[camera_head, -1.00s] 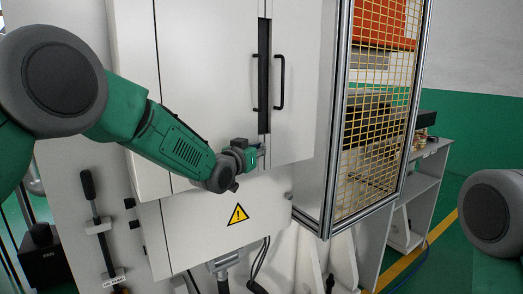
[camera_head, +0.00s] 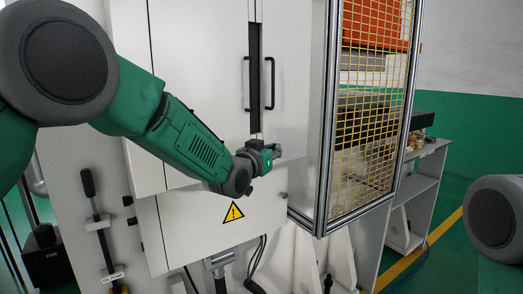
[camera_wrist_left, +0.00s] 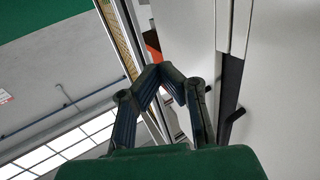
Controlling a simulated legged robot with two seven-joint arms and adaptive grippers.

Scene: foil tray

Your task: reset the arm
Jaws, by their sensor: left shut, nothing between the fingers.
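My left gripper (camera_head: 276,152) is in front of the white cabinet, just below the lower end of the black door handle (camera_head: 270,84). It is shut and empty. In the left wrist view the fingers of my left gripper (camera_wrist_left: 160,72) meet at their tips with nothing between them. Whether it touches the cabinet door (camera_head: 205,60) I cannot tell. My right gripper is out of view; only a rounded part of my right arm shows at the right edge. No foil tray can be made out.
A framed yellow mesh guard (camera_head: 372,120) stands right of the cabinet, close to my left gripper. A grey shelf table (camera_head: 425,165) is further back at the right. A lever (camera_head: 95,215) and a warning sign (camera_head: 233,212) are at the lower left.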

